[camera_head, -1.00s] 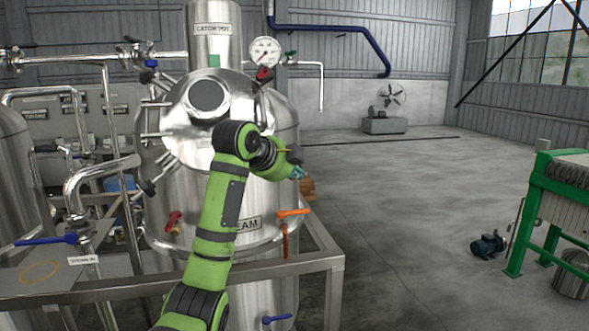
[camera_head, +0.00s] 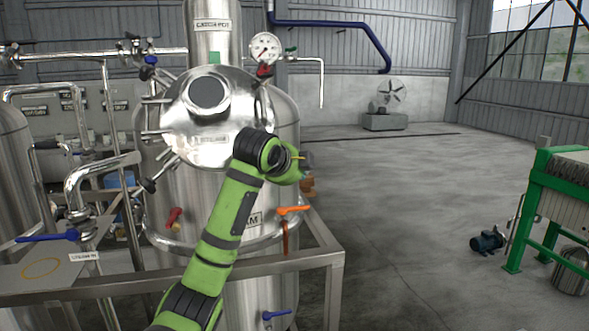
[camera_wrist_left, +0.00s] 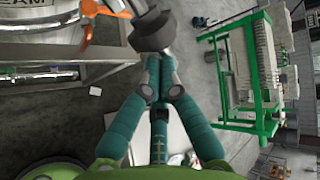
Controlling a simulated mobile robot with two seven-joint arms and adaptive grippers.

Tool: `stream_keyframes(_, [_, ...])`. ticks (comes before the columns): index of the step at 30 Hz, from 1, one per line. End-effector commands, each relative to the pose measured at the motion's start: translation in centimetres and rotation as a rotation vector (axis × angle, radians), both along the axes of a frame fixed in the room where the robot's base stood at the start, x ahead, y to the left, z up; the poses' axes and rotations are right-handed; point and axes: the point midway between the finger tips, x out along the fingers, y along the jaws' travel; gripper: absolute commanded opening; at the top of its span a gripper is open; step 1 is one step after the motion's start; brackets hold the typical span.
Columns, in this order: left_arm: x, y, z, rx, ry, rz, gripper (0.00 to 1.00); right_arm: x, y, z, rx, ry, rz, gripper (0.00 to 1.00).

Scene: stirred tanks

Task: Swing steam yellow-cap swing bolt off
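The STEAM tank (camera_head: 280,120) is a steel vessel with a round lid (camera_head: 185,115); its label is partly hidden by my arm. My left gripper (camera_head: 303,172) is at the tank's right side, mostly hidden behind my green arm. A dark swing-bolt knob (camera_head: 308,160) is beside it, with a thin yellow bit showing. In the left wrist view, the teal fingers (camera_wrist_left: 160,62) are close together at the tips, against the dark knob (camera_wrist_left: 152,32) of the yellow-cap swing bolt. The yellow cap is not visible there. My right gripper is out of view.
An orange valve handle (camera_head: 293,210) is below the gripper, also in the wrist view (camera_wrist_left: 112,6). A steel frame rail (camera_head: 310,262) runs in front. Other swing bolts with black knobs (camera_head: 149,186) ring the lid's left. Open floor (camera_head: 400,200) lies right, before a green-framed press (camera_head: 525,210).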

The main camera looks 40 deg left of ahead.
Motion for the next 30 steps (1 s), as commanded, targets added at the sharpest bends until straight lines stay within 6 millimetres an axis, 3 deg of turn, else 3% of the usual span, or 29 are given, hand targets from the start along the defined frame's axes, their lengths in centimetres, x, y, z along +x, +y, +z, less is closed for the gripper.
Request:
stream_keyframes(11, [1.6, 0.1, -1.7, 0.174, -0.022, 0.148, 0.00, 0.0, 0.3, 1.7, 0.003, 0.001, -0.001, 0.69])
stream_keyframes(30, [2.5, 0.5, -2.8, 0.171, -0.024, 0.147, 0.00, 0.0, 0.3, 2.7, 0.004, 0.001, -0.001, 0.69])
